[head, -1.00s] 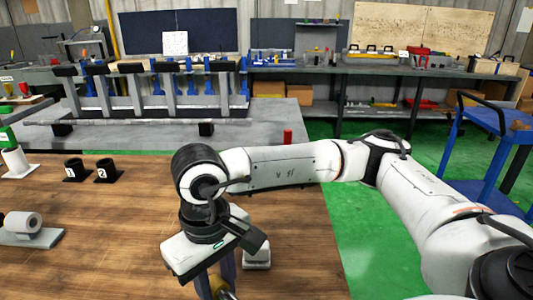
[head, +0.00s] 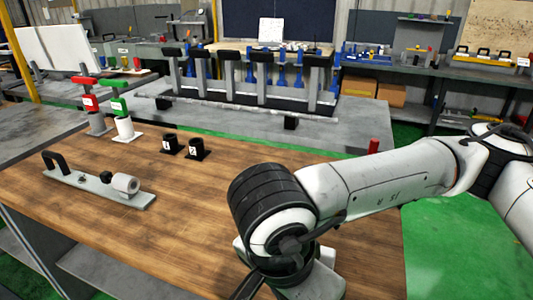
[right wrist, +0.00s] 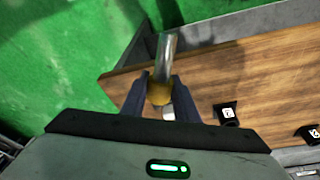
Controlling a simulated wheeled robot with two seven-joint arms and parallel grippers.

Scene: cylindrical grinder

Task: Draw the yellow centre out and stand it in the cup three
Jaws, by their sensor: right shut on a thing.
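In the right wrist view my right gripper (right wrist: 160,95) is shut on the yellow centre (right wrist: 158,90), a bright metal rod with a yellow band between the dark fingers. The rod's metal end points up and away in the picture, clear of other things. In the head view the gripper and the centre are out of sight, below my right wrist. Two black cups on square bases, marked 1 (head: 168,145) and 2 (head: 197,148), stand on the wooden table. My left gripper is not in view.
A red cylinder (head: 374,146) shows beyond the table's edge. The table's middle is clear.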

